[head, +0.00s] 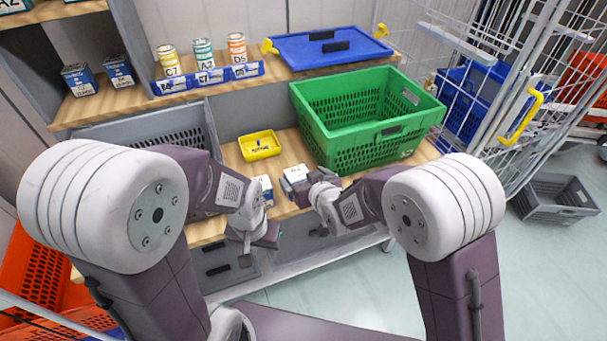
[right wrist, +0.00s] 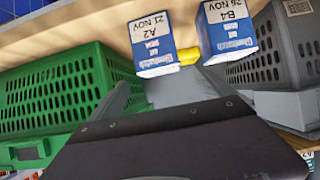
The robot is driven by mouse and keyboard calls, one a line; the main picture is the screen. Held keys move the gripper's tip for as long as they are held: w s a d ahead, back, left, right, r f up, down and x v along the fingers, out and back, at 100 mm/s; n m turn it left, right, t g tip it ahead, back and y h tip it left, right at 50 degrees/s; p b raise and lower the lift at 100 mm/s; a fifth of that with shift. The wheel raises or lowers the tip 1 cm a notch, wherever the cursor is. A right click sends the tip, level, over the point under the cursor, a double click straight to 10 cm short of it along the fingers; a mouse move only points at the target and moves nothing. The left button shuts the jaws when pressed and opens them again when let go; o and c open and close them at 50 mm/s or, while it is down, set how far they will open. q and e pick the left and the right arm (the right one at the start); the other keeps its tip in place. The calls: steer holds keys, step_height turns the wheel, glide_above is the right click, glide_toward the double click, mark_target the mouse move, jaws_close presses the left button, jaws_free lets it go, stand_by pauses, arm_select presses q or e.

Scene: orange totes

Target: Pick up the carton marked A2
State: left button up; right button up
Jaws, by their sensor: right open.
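The carton marked A2 (right wrist: 150,50) is blue and white, dated 21 NOV, and stands on the wooden shelf. In the head view its pale top (head: 294,172) shows just behind my right gripper (head: 304,188). In the right wrist view my right gripper (right wrist: 165,88) is open, its grey fingers pointing at the carton, one toward each side. I cannot tell if they touch it. A similar carton marked B4 (right wrist: 230,45) stands beside it, partly hidden by my left arm in the head view (head: 264,188). My left gripper (head: 254,246) hangs low before the shelf edge; its jaws are unclear.
A green crate (head: 345,142) stands right of the cartons, a grey crate (head: 150,128) left. A small yellow tray (head: 259,145) sits behind. A wire cage (head: 500,90) stands right.

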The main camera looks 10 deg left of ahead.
mark_target(298, 174)
steer(key=x, duration=0.6)
steer(key=b+x, duration=0.1)
steer(key=x, duration=0.2)
steer(key=shift+s+f, duration=0.25)
steer(key=shift+f, duration=0.1)
steer(key=shift+s+d, duration=0.1)
steer(key=shift+d, duration=0.05)
steer(key=c, duration=1.8)
